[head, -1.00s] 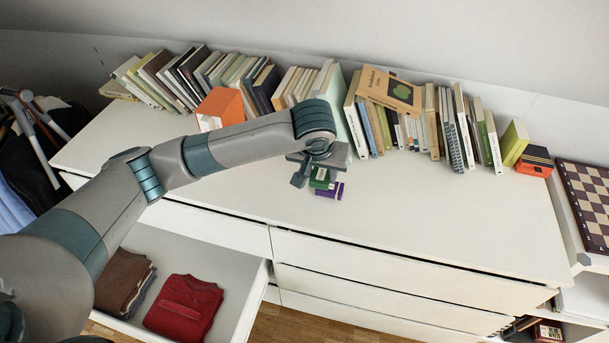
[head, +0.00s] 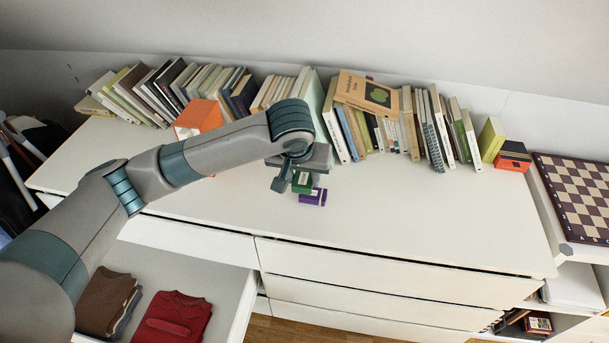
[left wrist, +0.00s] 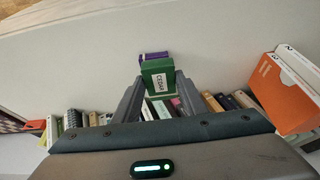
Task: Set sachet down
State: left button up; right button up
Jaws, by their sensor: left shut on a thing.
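A green sachet (head: 302,182) with a white label reading CEDAR is held between the fingers of my left gripper (head: 291,183), above the white dresser top. It also shows in the left wrist view (left wrist: 158,78), upright between the two finger tips. A purple sachet (head: 314,197) lies on the dresser top right beside it, on the near right side. In the left wrist view the purple sachet (left wrist: 153,56) shows just behind the green one. I cannot tell whether the green sachet touches the surface or the purple sachet. My right gripper is not in view.
A row of books (head: 365,130) and an orange box (head: 198,118) stand along the back of the dresser. The dresser top (head: 430,215) is clear to the right. An open drawer (head: 228,290) at lower left holds a red garment (head: 172,318) and a brown garment (head: 105,302).

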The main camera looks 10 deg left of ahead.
pick_arm(q)
jog(key=s+a+r, duration=0.6)
jog(key=a+r, duration=0.1)
jog(key=a, duration=0.4)
jog(key=shift+r, duration=0.4)
jog(key=shift+d, duration=0.15)
